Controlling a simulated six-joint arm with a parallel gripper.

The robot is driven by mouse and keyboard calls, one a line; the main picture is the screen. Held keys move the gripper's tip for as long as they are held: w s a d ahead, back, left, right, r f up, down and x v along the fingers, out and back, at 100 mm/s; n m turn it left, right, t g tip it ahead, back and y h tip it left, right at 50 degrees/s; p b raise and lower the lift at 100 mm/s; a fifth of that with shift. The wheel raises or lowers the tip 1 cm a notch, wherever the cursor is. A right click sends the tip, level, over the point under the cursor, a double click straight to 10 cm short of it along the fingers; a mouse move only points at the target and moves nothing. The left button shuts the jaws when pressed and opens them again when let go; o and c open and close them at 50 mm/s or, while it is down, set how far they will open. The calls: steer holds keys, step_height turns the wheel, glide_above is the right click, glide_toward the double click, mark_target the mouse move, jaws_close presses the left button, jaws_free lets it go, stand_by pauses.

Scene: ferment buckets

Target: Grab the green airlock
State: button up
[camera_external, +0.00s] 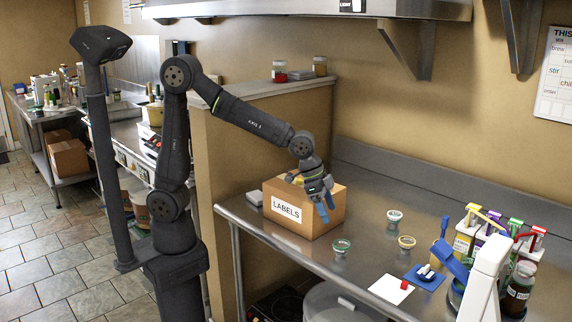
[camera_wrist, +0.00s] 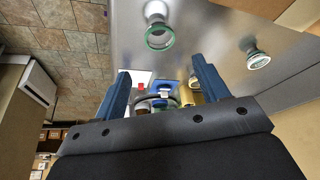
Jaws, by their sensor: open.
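The green airlock (camera_external: 342,246) is a small clear cup with a dark green ring. It stands on the steel table near the front edge, right of the cardboard box. In the wrist view the green airlock (camera_wrist: 160,36) is at the top centre, beyond my fingertips. My gripper (camera_external: 324,207) hangs beside the box's right front side, above and left of the green airlock. Its blue fingers (camera_wrist: 164,76) are apart with nothing held between them. A pale green-white ringed airlock (camera_external: 394,217) and a yellow-ringed one (camera_external: 406,243) stand to the right.
The LABELS box (camera_external: 327,212) is close to my gripper. A white sheet with a red piece (camera_external: 391,289) and a blue tray (camera_external: 425,277) lie to the right. Colour-handled bottles (camera_external: 466,233) and a white stand (camera_external: 484,280) crowd the right end. The table behind the airlocks is clear.

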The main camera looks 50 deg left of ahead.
mark_target(342, 245)
steer(key=x, duration=1.3)
steer(key=shift+d+f, duration=0.15)
steer(key=shift+f, duration=0.1)
steer(key=c, duration=1)
